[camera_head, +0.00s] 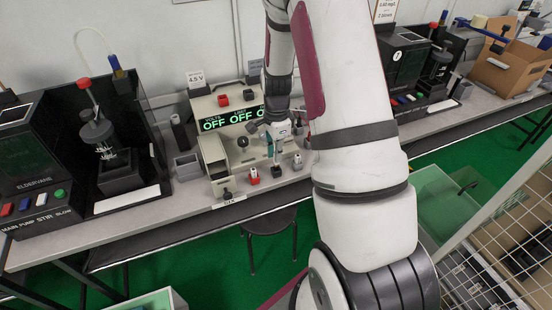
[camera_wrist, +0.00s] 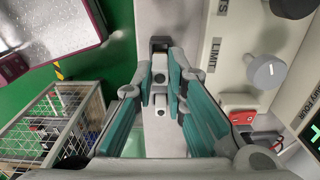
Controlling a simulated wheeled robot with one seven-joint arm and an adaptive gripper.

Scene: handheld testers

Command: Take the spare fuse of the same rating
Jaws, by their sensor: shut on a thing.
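My gripper (camera_head: 278,130) hangs over the front of the beige bench instrument (camera_head: 222,158). In the wrist view its teal fingers (camera_wrist: 161,88) are closed on a small white part (camera_wrist: 160,72); whether it is a fuse, and any rating on it, cannot be read. A short white cylinder (camera_wrist: 160,107) shows between the fingers. A small black block (camera_wrist: 160,45) is just beyond the fingertips, and a black block (camera_head: 277,172) stands below my gripper in the head view. No rating marks are legible.
The instrument has green displays reading OFF (camera_head: 213,124) and a grey knob (camera_wrist: 267,72). A black tester with a stirrer (camera_head: 120,170) is to the left. A cardboard box (camera_head: 508,70) is at the far right.

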